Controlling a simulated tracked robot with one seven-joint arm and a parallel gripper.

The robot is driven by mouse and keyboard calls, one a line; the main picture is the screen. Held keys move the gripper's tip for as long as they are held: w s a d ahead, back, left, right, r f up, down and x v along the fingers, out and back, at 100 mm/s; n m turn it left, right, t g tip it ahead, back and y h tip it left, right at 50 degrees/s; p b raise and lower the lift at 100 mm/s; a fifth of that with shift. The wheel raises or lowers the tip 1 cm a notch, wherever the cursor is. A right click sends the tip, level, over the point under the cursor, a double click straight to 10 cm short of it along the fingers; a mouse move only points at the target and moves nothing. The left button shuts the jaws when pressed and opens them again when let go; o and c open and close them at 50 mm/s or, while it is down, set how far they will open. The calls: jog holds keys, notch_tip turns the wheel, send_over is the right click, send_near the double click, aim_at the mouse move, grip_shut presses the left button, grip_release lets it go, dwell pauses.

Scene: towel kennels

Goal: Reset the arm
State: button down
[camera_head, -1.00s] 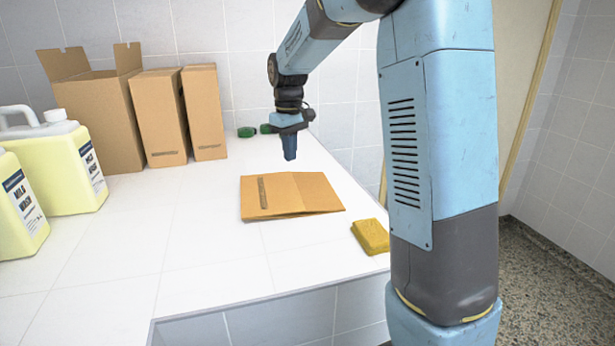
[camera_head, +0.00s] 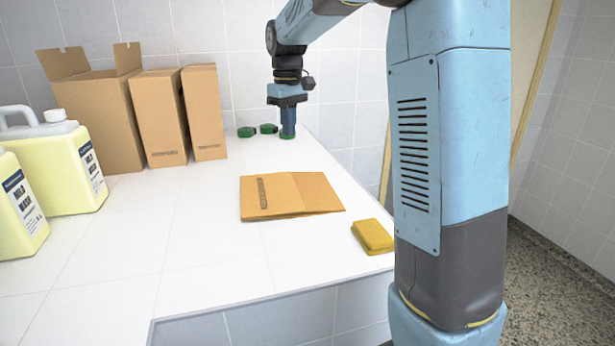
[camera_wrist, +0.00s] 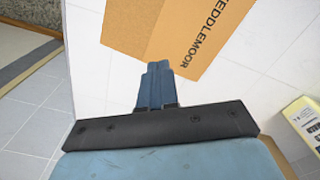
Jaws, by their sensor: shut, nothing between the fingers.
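My gripper (camera_head: 288,133) hangs at the end of my blue arm over the far part of the white counter (camera_head: 190,230), its fingers pointing down. In the wrist view my gripper (camera_wrist: 157,68) shows its two blue fingers pressed together with nothing between them. In the head view the fingertips overlap a small green item at the back of the counter; I cannot tell whether they touch it. A flat brown cardboard piece (camera_head: 290,194) lies on the counter nearer the camera, apart from the gripper; it also shows in the wrist view (camera_wrist: 150,28).
Brown boxes (camera_head: 103,120) stand along the back wall at left. Yellow jugs (camera_head: 65,165) stand at the left edge. A yellow sponge (camera_head: 372,236) lies near the right edge. Green items (camera_head: 246,131) sit at the back. The counter's front middle is clear.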

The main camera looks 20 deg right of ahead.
jog(key=shift+r, duration=0.5)
jog(key=shift+s, duration=0.1)
jog(key=s+d+r+m+t, duration=0.1)
jog(key=s+d+r+m, duration=0.1)
jog(key=s, duration=0.7)
jog(key=s+d+r+m+t, duration=0.1)
jog(key=s+d+t, duration=0.1)
jog(key=s, duration=0.6)
jog(key=s+d+f+m+t, duration=0.1)
jog(key=s+f, duration=0.1)
jog(key=s, duration=0.5)
jog(key=s+f+m+t, duration=0.1)
jog(key=s+f+m, duration=0.1)
jog(key=s, duration=0.6)
jog(key=shift+d+f+t, duration=0.3)
jog(key=shift+d+f, duration=0.05)
jog(key=shift+f, duration=0.45)
